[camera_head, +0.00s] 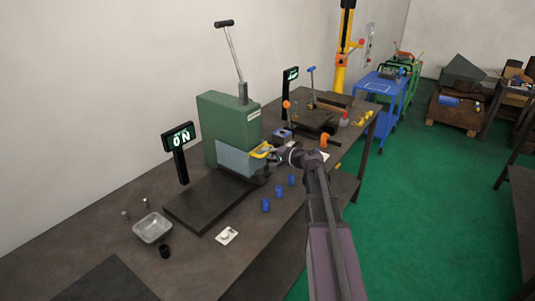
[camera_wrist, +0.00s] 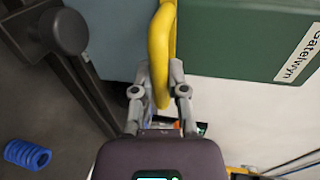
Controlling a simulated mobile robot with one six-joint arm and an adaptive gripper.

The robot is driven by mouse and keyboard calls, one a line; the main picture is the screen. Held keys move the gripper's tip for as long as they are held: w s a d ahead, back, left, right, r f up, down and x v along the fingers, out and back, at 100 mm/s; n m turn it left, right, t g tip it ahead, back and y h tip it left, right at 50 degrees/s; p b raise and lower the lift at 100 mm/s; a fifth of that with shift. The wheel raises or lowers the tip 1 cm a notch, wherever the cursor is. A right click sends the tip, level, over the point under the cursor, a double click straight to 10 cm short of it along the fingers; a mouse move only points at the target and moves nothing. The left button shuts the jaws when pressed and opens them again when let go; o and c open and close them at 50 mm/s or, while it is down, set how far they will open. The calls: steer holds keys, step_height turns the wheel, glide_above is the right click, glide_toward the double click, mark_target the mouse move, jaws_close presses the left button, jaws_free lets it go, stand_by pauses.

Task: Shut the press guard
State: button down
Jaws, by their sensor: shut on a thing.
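The green press (camera_head: 232,125) stands on the workbench with its lever raised at the top. Its guard is a pale grey-blue panel (camera_head: 236,160) across the lower front of the press. A yellow handle (camera_head: 262,150) is on the guard's right side. In the wrist view the yellow handle (camera_wrist: 161,50) runs between the two fingers of my gripper (camera_wrist: 160,88), which is shut on it. The guard panel (camera_wrist: 112,35) shows left of the handle, and the green press body (camera_wrist: 245,35) shows to the right. How far the guard stands open is hard to tell.
A lit ON sign (camera_head: 179,138) stands left of the press. A metal tray (camera_head: 152,228), a white switch (camera_head: 227,236) and several blue cylinders (camera_head: 266,205) lie on the bench (camera_head: 120,255). An orange-topped thing (camera_head: 324,140) stands beyond my gripper.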

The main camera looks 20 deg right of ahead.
steer(key=shift+s+f, duration=0.15)
steer(key=c, duration=0.6)
jaws_free()
steer(key=shift+f, duration=0.1)
steer(key=shift+c, duration=0.2)
steer(key=shift+r, duration=0.25)
